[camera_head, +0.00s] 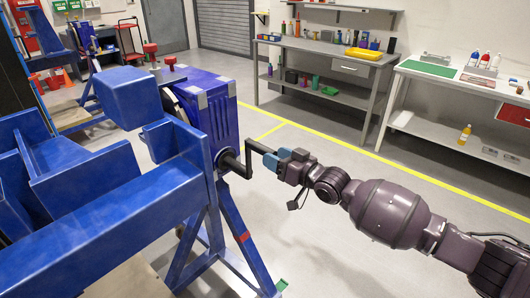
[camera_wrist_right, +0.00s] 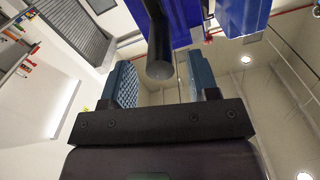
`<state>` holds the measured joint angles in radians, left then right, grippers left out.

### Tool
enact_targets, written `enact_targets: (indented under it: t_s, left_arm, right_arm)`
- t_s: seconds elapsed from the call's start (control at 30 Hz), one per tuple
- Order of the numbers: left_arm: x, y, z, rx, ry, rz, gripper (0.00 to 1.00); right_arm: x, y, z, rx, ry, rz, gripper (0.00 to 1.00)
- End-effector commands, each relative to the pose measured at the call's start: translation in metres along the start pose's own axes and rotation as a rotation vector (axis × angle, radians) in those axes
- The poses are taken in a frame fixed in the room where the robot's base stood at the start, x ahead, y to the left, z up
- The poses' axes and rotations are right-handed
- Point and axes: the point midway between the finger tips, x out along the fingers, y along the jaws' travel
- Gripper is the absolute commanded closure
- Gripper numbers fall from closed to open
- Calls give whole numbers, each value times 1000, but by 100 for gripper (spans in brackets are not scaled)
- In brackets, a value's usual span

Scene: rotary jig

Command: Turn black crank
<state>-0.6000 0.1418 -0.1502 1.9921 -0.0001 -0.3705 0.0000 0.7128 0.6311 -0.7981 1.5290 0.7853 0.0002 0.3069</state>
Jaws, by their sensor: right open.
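The black crank (camera_head: 247,158) sticks out of the right side of the blue jig (camera_head: 217,118). Its shaft leaves a round hub, its arm runs up, and its handle points right toward my gripper. My right gripper (camera_head: 272,156) is at the handle's end, with its blue-grey fingers pointing at the jig. In the right wrist view the gripper (camera_wrist_right: 163,85) is open, and the crank handle (camera_wrist_right: 160,45) comes down from the top with its round end in the gap between the fingers. I cannot tell whether a finger touches it. My left gripper is out of view.
The blue jig stands on legs (camera_head: 245,235) at the left. A grey workbench (camera_head: 320,48) with bottles and a yellow tray is at the back, and a white bench (camera_head: 450,78) is at the right.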

Motion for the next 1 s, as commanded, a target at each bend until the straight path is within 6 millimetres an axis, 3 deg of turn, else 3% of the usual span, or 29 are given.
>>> enact_targets:
  t_s: [0.1, 0.3, 0.7, 1.0]
  left_arm:
    - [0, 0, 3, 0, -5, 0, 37]
    - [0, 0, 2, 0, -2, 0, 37]
    - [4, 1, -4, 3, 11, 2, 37]
    - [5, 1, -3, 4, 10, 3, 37]
  right_arm:
    - [20, 0, 1, 1, 0, -1, 45]
    - [39, 0, 1, 1, 0, 0, 45]
    - [45, 0, 0, 0, 0, 0, 45]
    - [45, 0, 0, 1, 0, 0, 90]
